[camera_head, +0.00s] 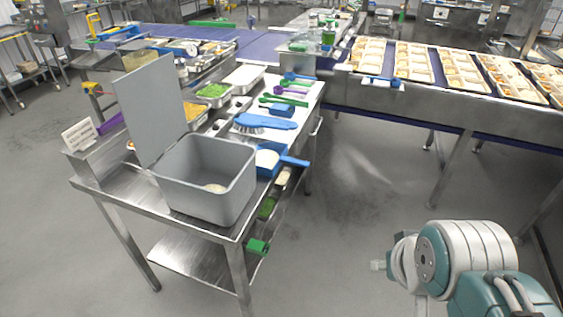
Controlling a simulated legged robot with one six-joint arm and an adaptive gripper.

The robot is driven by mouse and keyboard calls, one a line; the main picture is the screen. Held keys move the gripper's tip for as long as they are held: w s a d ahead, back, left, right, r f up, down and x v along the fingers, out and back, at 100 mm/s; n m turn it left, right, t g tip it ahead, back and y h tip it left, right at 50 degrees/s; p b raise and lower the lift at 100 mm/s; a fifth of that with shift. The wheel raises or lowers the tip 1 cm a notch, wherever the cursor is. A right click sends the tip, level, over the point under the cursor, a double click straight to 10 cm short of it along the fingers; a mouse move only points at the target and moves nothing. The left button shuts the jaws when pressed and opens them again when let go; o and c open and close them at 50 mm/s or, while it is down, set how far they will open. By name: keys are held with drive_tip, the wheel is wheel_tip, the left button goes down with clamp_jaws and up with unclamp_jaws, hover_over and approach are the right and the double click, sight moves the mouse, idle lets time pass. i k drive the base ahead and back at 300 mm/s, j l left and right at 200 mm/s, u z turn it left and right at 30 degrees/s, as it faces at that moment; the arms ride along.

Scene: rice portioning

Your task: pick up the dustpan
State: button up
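A blue pan with a handle, which looks like the dustpan (294,161), is at the right edge of the steel table, beside the open grey bin. Its handle points right, past the table's edge. Something pale lies in its pan part. My arm shows at the lower right, well apart from the table. My gripper's fingers are not in view.
The grey bin (205,184), lid raised, holds a little pale stuff. The steel table (112,181) also bears food trays, and coloured utensils farther back. A conveyor (345,89) with meal trays crosses behind. The floor (335,235) between table and arm is clear.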

sight(270, 155)
drive_tip(key=i+l+u, duration=0.3)
drive_tip(key=l, duration=0.35)
drive_tip(key=i+l+u, duration=0.25)
drive_tip(key=i, duration=0.35)
drive_tip(key=i+l+u, duration=0.1)
drive_tip(key=i, duration=0.3)
drive_tip(key=i+l+u, duration=0.15)
drive_tip(key=i, duration=0.3)
drive_tip(key=l, duration=0.1)
